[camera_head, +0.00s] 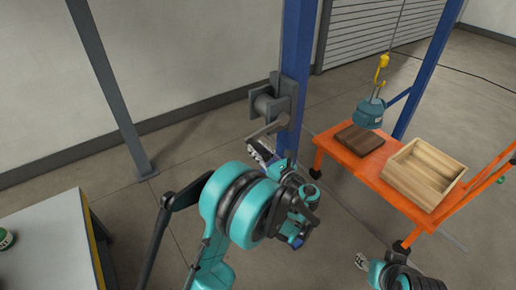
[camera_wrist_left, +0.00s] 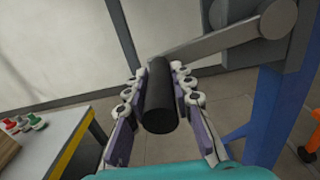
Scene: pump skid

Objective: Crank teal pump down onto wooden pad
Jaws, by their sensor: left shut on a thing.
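The teal pump (camera_head: 370,112) hangs upright from a yellow hook (camera_head: 382,66) above the dark wooden pad (camera_head: 360,139). I cannot tell exactly how big the gap beneath it is. The pad lies on an orange cart (camera_head: 345,172). The winch (camera_head: 271,103) is mounted on a blue post, and its grey crank arm (camera_wrist_left: 235,36) ends in a black handle (camera_wrist_left: 158,98). My left gripper (camera_head: 262,151) is at the crank; in the left wrist view its fingers (camera_wrist_left: 157,92) are shut around the handle. My right gripper (camera_head: 362,262) is low at the bottom right, its fingers too small to read.
An open wooden crate (camera_head: 455,191) stands on the cart, right of the pad. Blue posts (camera_head: 294,70) frame the skid. A grey post (camera_head: 108,85) stands at the left. A table (camera_head: 52,240) with small coloured items is at the lower left.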

